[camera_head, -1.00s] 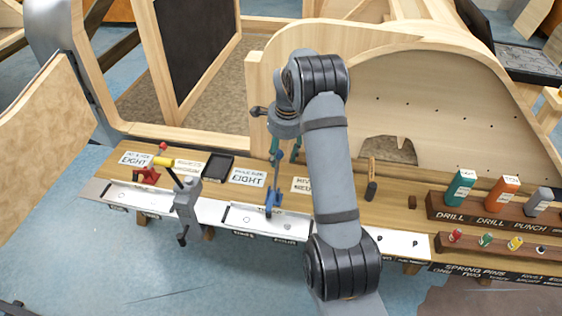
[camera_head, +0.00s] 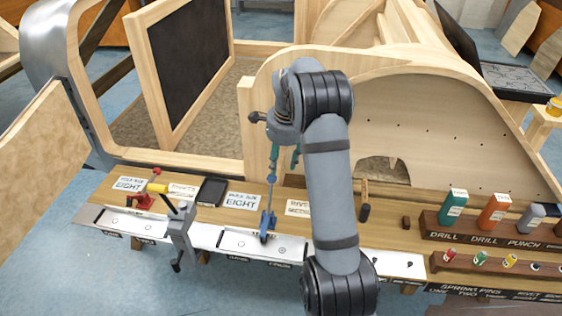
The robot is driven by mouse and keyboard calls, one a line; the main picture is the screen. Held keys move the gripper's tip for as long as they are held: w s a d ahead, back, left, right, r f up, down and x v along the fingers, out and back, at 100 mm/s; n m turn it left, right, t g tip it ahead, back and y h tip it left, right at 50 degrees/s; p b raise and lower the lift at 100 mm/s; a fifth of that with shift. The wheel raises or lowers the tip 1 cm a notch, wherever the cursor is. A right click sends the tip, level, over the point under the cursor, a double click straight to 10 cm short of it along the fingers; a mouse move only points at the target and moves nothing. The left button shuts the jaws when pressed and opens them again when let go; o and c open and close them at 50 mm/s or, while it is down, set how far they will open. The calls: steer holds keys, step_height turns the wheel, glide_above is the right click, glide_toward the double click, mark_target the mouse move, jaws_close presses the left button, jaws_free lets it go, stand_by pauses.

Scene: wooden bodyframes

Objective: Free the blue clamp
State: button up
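The blue clamp (camera_head: 267,224) stands on a white plate (camera_head: 235,239) at the bench's front edge. A thin upright bar rises from it toward my gripper (camera_head: 283,153). My gripper hangs above the clamp, beside the wooden bodyframe, and is partly hidden by my arm. Two teal parts show there, a little apart, the left one in line with the clamp's bar. I cannot tell whether the fingers touch or hold the bar.
The curved wooden bodyframe (camera_head: 255,130) stands close behind the bench. A black tray (camera_head: 211,191) and paper labels lie left of the clamp. A hammer (camera_head: 364,211) lies to the right. Drill holders on a dark wooden rack (camera_head: 434,227) stand at far right.

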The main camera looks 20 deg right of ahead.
steer(key=w+p+v, duration=0.1)
steer(key=p+v, duration=0.6)
steer(key=v, duration=0.3)
steer(key=shift+d+r, duration=0.15)
steer(key=shift+r, duration=0.3)
steer(key=shift+f, duration=0.1)
stand_by(0.6)
